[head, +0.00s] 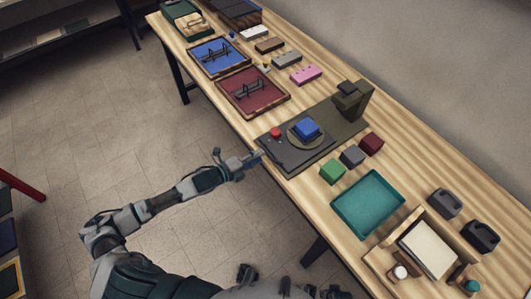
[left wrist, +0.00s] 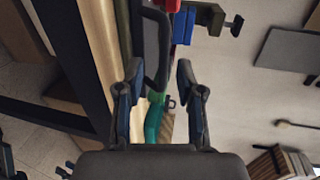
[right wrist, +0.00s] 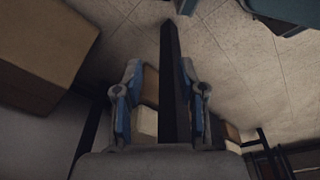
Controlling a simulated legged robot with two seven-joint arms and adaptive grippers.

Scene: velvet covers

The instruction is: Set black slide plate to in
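The black slide plate (head: 287,156) lies on a dark olive base (head: 345,128) at the table's front edge. A round disc (head: 318,141) with a blue block (head: 306,129) stands on it, with a red knob (head: 276,133) beside them. My left gripper (head: 254,160) is at the plate's front edge. In the left wrist view its fingers (left wrist: 158,76) are apart, and a dark loop handle (left wrist: 163,50) is just beyond the tips; I cannot tell if they touch. My right gripper (right wrist: 160,75) is open and empty, with a dark table leg (right wrist: 175,80) beyond it.
Green (head: 332,172), grey (head: 352,156) and dark red (head: 372,144) blocks stand right of the base. A teal tray (head: 368,204) lies nearer. A dark upright post (head: 352,100) rises at the base's back. Red (head: 253,91) and blue (head: 219,57) trays lie farther left.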

